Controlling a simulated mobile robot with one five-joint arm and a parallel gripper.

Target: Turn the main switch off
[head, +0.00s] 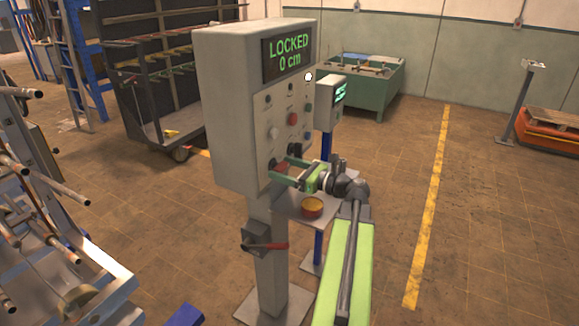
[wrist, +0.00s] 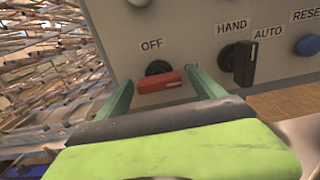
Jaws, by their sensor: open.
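The main switch (wrist: 158,84) is a red handle on a black round base, low on the control panel's face. In the wrist view its handle lies nearly level, the right end near a label mostly hidden by my right finger. The word OFF stands above it to the left. In the head view the switch (head: 281,167) shows as a small red patch. My gripper (head: 283,171) is open, its green fingers reaching to the panel. In the wrist view my gripper (wrist: 161,84) has one finger on each side of the handle. Contact cannot be told.
The grey control box (head: 232,110) has a display reading LOCKED 0 cm. A black HAND/AUTO knob (wrist: 243,63) and a blue RESET button (wrist: 307,45) sit to the right. A red-handled lever (head: 264,245) is on the post.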

